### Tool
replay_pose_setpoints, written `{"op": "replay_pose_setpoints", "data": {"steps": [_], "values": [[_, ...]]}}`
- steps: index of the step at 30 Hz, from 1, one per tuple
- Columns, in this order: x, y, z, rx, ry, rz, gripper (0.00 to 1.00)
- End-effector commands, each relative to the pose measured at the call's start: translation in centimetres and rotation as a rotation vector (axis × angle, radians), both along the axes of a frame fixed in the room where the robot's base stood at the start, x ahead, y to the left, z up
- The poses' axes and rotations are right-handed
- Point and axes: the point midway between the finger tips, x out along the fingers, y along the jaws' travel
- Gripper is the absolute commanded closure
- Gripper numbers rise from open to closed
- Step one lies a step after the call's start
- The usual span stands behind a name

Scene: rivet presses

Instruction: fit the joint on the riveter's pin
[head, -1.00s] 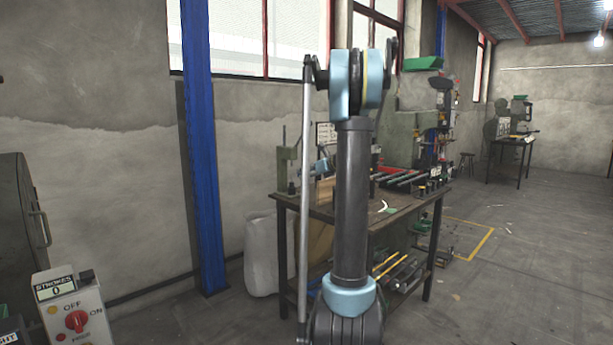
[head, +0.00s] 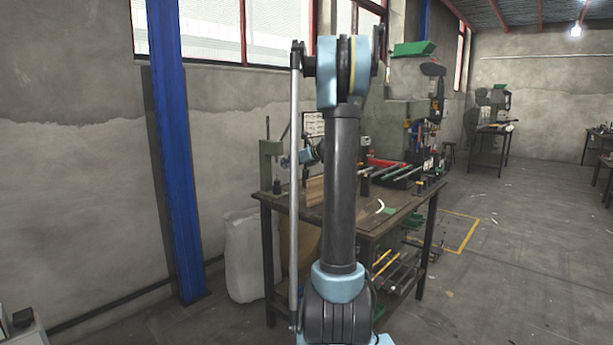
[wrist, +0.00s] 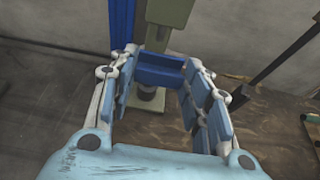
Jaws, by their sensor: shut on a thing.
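The riveter (head: 270,165) is a green upright press at the left end of the workbench. Its green column (wrist: 168,20) also shows at the top of the wrist view, with a dark and pale round base part (wrist: 150,98) below. My gripper (head: 305,157) is beside the riveter, to its right in the head view. In the wrist view my gripper (wrist: 160,75) is shut on a blue blocky piece, which appears to be the joint (wrist: 160,70). The piece lies between the fingertips, in front of the column. The pin cannot be made out clearly, nor whether the joint touches it.
A blue pillar (head: 178,150) stands at the wall on the left. A white sack (head: 243,255) stands beside the bench. Floor to the right is open.

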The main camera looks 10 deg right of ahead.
Motion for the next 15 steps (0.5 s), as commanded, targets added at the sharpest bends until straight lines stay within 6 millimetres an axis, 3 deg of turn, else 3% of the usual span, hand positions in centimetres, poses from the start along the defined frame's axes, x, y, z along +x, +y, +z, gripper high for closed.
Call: {"op": "replay_pose_setpoints", "data": {"steps": [4, 12, 15], "values": [[-1.6, -0.9, -0.8, 0.002, 0.003, 0.002, 0.77], [-6.7, -4.3, -2.9, 0.006, 0.007, 0.005, 0.77], [-7.5, -4.8, -3.2, 0.006, 0.006, 0.007, 0.77]]}}
